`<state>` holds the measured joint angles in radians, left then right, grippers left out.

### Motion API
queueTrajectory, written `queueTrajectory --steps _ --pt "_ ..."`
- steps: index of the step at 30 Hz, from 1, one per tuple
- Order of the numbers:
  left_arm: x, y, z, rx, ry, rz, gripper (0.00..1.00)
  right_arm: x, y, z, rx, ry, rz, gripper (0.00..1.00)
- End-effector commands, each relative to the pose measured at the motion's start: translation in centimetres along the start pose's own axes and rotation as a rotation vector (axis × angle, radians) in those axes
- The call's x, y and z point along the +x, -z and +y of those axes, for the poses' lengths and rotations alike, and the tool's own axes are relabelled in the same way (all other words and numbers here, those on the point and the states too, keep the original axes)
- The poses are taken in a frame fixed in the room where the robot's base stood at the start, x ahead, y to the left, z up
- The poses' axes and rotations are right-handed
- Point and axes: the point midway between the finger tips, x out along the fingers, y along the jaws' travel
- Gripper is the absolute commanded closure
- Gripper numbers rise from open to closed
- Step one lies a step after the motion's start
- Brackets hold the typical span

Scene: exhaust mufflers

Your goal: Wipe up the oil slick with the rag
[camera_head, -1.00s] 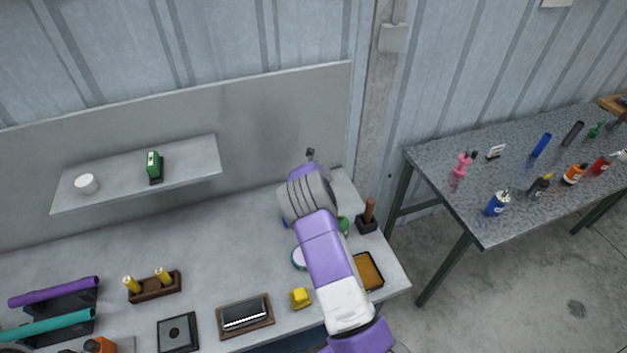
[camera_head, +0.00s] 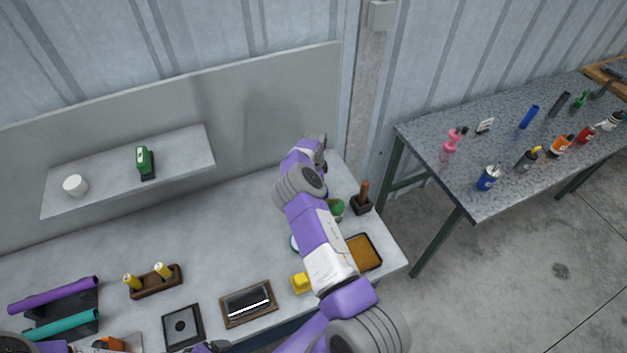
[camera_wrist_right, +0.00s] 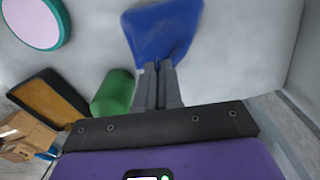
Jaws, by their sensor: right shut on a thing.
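In the right wrist view a blue rag (camera_wrist_right: 163,32) spreads out beyond my right gripper (camera_wrist_right: 158,66), whose two fingers are closed on its near edge. The rag is at or close above the grey worktop; I cannot tell whether it touches. In the head view my right arm reaches over the right end of the workbench (camera_head: 225,225), hiding its gripper; only a small bit of blue shows beside the wrist. I cannot make out an oil slick in either view.
Near the rag are a green object (camera_wrist_right: 113,92), a teal-rimmed pale disc (camera_wrist_right: 32,20) and a dark tray with an amber inside (camera_head: 365,253). A wooden-handled tool (camera_head: 362,197) stands at the right end. A yellow block (camera_head: 301,282) lies in front. The bench's back middle is clear.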

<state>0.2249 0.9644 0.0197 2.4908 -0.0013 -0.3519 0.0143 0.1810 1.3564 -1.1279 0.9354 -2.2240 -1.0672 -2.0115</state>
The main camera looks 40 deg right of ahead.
Motion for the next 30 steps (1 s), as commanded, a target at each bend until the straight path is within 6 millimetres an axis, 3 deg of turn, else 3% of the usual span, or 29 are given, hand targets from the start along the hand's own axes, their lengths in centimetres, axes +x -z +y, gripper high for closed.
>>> queueTrajectory --steps 1,12,20,30 --pt "0.7 0.0 -0.3 0.0 0.0 0.0 0.13 1.0 0.0 0.0 0.001 0.0 0.0 1.0" --pt "3.4 0.1 -1.3 0.0 0.0 0.0 0.13 5.3 -0.1 0.0 0.002 0.001 -0.002 1.0" --pt "3.4 0.2 -1.2 0.0 0.0 0.0 0.13 5.3 -0.1 -0.1 0.002 0.002 -0.002 1.0" --pt "3.4 0.2 -1.2 0.0 0.0 0.0 0.13 5.3 0.0 -0.1 0.002 0.002 -0.002 0.47"
